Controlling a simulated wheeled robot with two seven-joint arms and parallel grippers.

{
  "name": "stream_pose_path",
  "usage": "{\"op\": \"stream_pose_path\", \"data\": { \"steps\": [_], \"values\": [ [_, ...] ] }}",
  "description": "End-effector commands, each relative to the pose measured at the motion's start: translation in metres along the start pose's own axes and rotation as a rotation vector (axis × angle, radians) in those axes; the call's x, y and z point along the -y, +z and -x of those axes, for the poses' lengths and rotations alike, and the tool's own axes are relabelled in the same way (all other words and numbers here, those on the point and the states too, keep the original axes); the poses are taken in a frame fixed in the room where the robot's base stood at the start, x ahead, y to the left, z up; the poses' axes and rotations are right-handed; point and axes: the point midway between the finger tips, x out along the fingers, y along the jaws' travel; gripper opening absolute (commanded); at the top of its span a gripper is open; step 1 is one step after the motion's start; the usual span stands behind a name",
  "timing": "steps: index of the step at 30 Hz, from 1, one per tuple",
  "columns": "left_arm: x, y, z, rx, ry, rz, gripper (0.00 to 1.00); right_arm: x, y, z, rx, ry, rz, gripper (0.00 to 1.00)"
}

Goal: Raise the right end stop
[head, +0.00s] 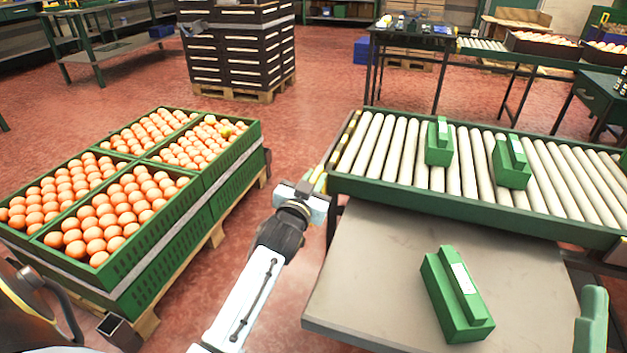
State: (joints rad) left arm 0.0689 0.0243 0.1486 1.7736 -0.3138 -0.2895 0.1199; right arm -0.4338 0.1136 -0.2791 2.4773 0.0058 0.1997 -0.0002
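A roller conveyor (360,177) with a green frame runs across the right side. Two green stepped blocks with pale labels stand on its rollers, a left block (438,148) and a right block (512,166). A third green block (457,300) lies on the grey table in front. I cannot tell which part is the right end stop. My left gripper (319,182) is beside the conveyor's left end, apart from the blocks. Its fingers are small and seen from behind, so their opening is unclear. My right gripper is not in view.
Green crates of oranges (190,205) stand on a pallet at left. The grey table (370,270) adjoins the conveyor's near side. A green rounded part (592,325) rises at the table's right edge. Dark stacked crates (240,50) stand behind. Red floor is free between.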

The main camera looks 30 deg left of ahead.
Motion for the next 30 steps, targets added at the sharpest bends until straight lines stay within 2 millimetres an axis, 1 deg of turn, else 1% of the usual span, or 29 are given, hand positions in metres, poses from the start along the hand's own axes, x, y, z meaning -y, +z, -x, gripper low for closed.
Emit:
{"op": "stream_pose_path", "data": {
  "steps": [9,11,16,20,26,30],
  "values": [
    [0.001,0.0,0.0,0.0,-0.002,-0.002,0.0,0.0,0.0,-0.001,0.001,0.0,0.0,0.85],
    [0.002,-0.002,0.0,0.0,-0.002,-0.002,0.0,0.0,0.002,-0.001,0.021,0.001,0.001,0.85],
    [0.004,-0.01,0.0,0.001,-0.003,-0.002,0.0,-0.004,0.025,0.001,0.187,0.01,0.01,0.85],
    [0.005,-0.016,0.0,0.0,-0.003,-0.003,0.0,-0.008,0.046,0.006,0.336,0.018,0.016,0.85],
    [0.007,-0.026,0.0,-0.002,-0.004,-0.004,0.0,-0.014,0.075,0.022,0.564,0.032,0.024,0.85],
    [0.009,-0.032,0.0,-0.003,-0.004,-0.004,0.0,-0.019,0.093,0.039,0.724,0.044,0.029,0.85]
  ]
}}
